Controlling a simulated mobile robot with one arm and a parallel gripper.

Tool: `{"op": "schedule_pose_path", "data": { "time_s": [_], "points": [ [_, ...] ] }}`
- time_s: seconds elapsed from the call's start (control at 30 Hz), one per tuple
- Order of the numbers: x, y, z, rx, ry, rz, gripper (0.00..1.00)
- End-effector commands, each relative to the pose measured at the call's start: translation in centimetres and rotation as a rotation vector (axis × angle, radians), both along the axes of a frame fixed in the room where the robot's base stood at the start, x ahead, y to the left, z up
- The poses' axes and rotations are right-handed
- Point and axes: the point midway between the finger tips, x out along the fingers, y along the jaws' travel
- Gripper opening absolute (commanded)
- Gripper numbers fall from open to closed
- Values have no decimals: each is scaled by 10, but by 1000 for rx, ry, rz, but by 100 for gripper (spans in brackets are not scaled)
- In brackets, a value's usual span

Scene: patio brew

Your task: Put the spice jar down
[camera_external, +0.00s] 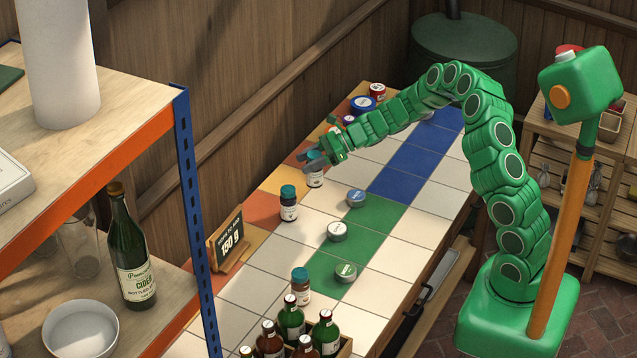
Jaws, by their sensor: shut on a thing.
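My gripper (316,160) is at the far left end of my green arm, over the tiled counter (408,244). It is shut on a small spice jar (315,180) with a pale label. The fingers cover much of the jar's top. I cannot tell whether the jar's base touches the tiles. A similar dark jar with a teal lid (289,204) stands upright just in front and to the left, apart from the held jar.
A bottle crate (345,347) is at the front. Tiles right of the tins are clear.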

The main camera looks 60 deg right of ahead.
Motion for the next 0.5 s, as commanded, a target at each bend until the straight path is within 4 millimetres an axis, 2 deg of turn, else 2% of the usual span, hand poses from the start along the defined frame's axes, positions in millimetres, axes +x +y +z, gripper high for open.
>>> {"op": "schedule_pose_path", "data": {
  "time_s": [0.1, 0.3, 0.5],
  "points": [
    [9, -1, -14, -2, 4, 1, 17],
    [23, -4, -29, -4, 2, -1, 17],
    [29, -5, -37, -1, 2, 0, 17]
  ]
}}
